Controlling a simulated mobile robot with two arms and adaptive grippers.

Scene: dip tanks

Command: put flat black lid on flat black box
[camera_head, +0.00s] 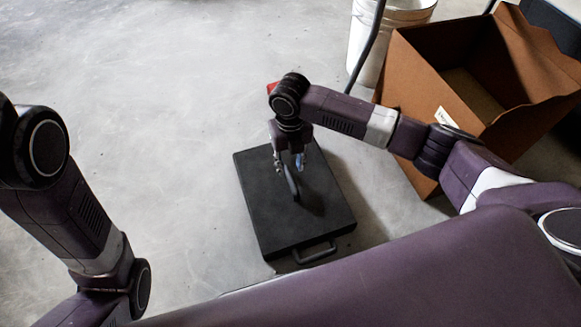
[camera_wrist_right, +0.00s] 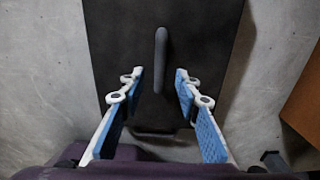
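The flat black lid (camera_head: 258,190) lies flat and appears to sit squarely on the flat black box (camera_head: 285,252) on the floor; I see no clear gap. The box has a carry handle (camera_head: 316,254) on its near side. A dark upright handle (camera_head: 291,182) stands on the lid, and it shows in the right wrist view (camera_wrist_right: 160,58). My right gripper (camera_wrist_right: 158,82) is open over the lid, its blue-padded fingers apart on either side of the handle's line, touching nothing visible. My left arm shows at the left; its gripper is out of view.
A large open brown cardboard box (camera_head: 425,82) stands right of the black box. A white bucket (camera_head: 385,35) stands behind it. A small red thing (camera_head: 271,87) shows partly behind my right arm. The grey floor (camera_head: 130,90) at the left is clear.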

